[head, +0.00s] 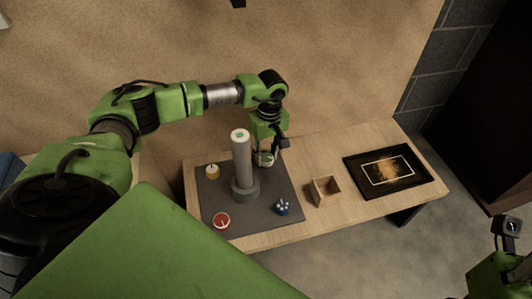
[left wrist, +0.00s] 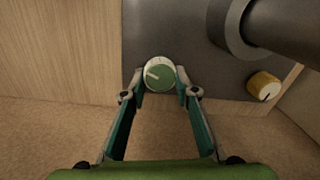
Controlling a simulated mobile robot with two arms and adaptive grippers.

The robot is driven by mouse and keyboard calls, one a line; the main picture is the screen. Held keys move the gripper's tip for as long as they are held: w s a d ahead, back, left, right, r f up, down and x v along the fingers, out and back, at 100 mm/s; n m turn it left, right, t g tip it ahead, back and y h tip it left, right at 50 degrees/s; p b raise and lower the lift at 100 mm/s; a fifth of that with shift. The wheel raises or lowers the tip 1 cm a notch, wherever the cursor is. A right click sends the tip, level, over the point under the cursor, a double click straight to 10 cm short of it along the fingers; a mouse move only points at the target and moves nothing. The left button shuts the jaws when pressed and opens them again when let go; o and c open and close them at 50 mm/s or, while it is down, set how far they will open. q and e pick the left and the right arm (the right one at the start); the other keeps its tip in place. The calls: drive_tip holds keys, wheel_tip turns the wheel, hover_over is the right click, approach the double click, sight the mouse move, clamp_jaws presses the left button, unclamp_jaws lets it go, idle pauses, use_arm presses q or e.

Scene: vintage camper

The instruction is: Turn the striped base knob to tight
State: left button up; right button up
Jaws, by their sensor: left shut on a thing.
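A green-topped knob with a pale rim and white pointer sits on the dark grey panel (head: 250,218). In the left wrist view, this green knob (left wrist: 160,73) lies between the fingertips of my left gripper (left wrist: 162,88). Its pointer points left. My left gripper also shows in the head view (head: 266,158), reaching down at the panel's far right corner, shut on the green knob and partly hiding it. Stripes on its base cannot be made out. My right gripper (head: 510,227) is at the right edge, away from the table; its finger opening is unclear.
A tall grey post (head: 242,165) stands mid-panel, close to my left gripper. A yellow knob (head: 212,171), red knob (head: 222,221) and blue knob (head: 282,208) are also on the panel. A wooden box (head: 325,191) and a framed picture (head: 388,170) lie to the right.

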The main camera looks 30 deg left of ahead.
sight(269, 157)
use_arm(q)
drive_tip(key=m, duration=0.4)
drive_tip(key=shift+d, duration=0.1)
drive_tip(key=shift+d+m+p, duration=0.1)
drive_tip(key=shift+m+p, duration=0.25)
drive_tip(key=shift+m, duration=1.45)
drive_tip(key=o, duration=1.1)
drive_tip(key=r, duration=1.2)
drive_tip(key=shift+w+d, duration=0.15)
drive_tip(key=shift+d, duration=0.1)
